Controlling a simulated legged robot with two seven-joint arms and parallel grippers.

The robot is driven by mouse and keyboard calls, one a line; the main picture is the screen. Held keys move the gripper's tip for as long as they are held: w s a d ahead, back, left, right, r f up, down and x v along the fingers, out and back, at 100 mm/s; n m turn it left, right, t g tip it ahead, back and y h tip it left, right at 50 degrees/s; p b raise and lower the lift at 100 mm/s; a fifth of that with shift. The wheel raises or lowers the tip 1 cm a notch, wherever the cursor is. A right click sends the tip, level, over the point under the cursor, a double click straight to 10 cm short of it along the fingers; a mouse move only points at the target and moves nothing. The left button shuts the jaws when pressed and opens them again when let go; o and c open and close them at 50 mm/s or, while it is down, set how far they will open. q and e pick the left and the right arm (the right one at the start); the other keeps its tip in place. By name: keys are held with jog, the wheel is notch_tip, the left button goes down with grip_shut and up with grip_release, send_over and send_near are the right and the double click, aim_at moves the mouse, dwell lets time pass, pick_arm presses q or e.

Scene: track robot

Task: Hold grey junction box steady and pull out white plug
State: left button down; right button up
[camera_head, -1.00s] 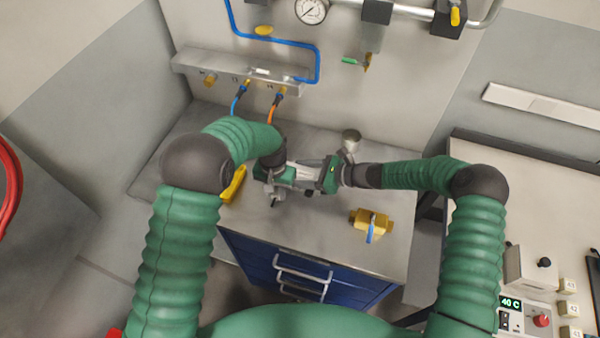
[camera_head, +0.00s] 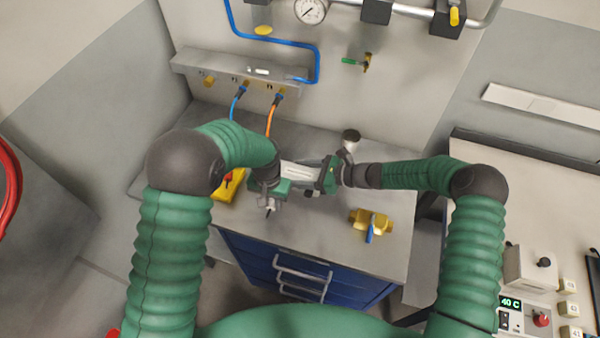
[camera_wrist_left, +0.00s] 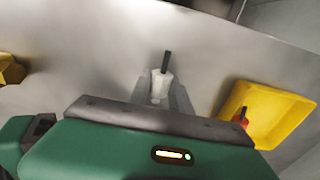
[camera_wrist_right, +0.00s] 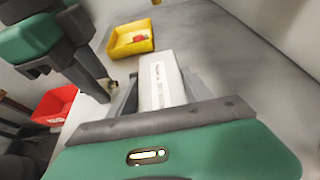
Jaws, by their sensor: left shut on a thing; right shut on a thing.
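The junction box (camera_head: 300,171), a pale block with a label, is held above the workbench; it also shows in the right wrist view (camera_wrist_right: 160,82). My right gripper (camera_head: 318,181) is shut on it, with a finger along each side. My left gripper (camera_head: 268,203) is shut on the white plug (camera_wrist_left: 161,82), which has a dark stub at its end. In the right wrist view, my left gripper's fingers (camera_wrist_right: 105,88) are to the left of the box, with a visible gap. The plug is apart from the box. In the head view, the left gripper partly hides the plug.
A yellow tray (camera_head: 229,192) with a red item stands left of my left gripper. A brass valve with a blue handle (camera_head: 371,225) lies at the bench's front right. A metal cup (camera_head: 351,137) stands behind. A red bin (camera_wrist_right: 55,106) shows in the right wrist view.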

pick_arm(q)
jog(key=shift+r, duration=4)
pick_arm(e)
jog(key=o, duration=1.6)
